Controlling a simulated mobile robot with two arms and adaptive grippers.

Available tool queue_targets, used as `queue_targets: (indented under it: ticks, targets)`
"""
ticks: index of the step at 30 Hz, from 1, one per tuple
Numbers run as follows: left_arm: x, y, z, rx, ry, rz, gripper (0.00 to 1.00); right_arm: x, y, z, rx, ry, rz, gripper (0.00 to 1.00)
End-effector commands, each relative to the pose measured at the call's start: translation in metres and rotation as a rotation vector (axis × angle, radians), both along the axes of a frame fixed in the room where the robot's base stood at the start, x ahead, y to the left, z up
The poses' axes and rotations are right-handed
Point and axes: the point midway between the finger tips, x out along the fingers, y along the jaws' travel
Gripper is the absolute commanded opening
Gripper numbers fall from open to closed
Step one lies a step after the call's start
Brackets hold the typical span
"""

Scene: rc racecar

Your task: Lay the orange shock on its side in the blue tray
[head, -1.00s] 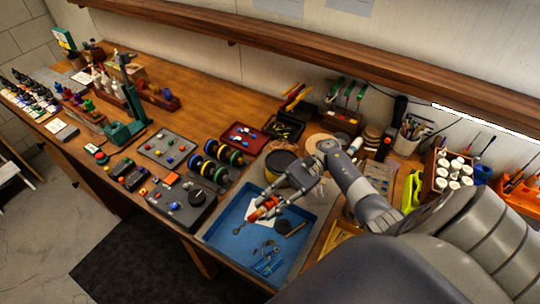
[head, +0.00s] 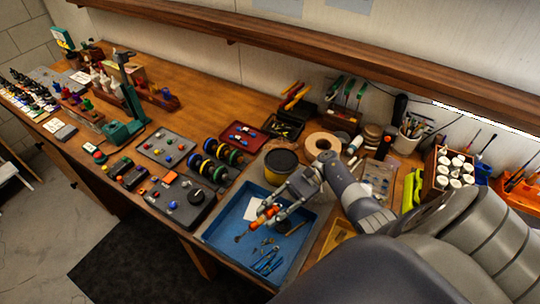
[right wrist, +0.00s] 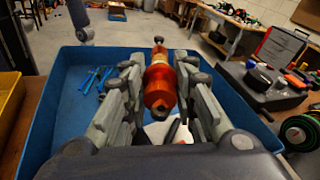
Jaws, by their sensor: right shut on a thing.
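The orange shock (head: 264,217) is between the fingers of my right gripper (head: 272,209), which is shut on it. In the head view it shows as a slanted orange body over the blue tray (head: 222,228). In the right wrist view the shock (right wrist: 160,86) is gripped between both fingers, its dark end pointing away. The blue tray (right wrist: 58,112) spreads around and beyond it there. I cannot tell whether the shock touches the tray floor. My left gripper is not in view.
Inside the tray lie blue-handled pliers (head: 268,262), small dark parts and a pale card (head: 254,208). The tray's left floor is bare.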

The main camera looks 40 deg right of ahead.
Motion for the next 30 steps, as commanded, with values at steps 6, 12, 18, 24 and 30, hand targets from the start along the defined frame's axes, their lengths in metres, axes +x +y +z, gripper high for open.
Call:
queue_targets:
  ticks: [6, 12, 18, 24, 30]
  targets:
    - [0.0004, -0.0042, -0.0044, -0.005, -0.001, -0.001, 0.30, 0.0002, -0.0002, -0.0071, 0.000, 0.000, 0.000, 0.01]
    - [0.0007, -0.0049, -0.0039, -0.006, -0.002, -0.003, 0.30, 0.0003, -0.0001, -0.0067, 0.000, 0.000, 0.000, 0.01]
    - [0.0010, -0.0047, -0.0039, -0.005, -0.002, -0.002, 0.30, 0.0002, -0.0001, -0.0066, -0.001, -0.001, 0.000, 0.49]
    - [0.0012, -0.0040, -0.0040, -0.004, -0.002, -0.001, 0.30, 0.0002, -0.0001, -0.0068, -0.001, 0.000, 0.000, 0.49]
    - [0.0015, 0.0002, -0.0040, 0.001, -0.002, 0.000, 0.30, 0.0013, -0.0086, -0.0054, -0.003, -0.001, -0.001, 0.49]
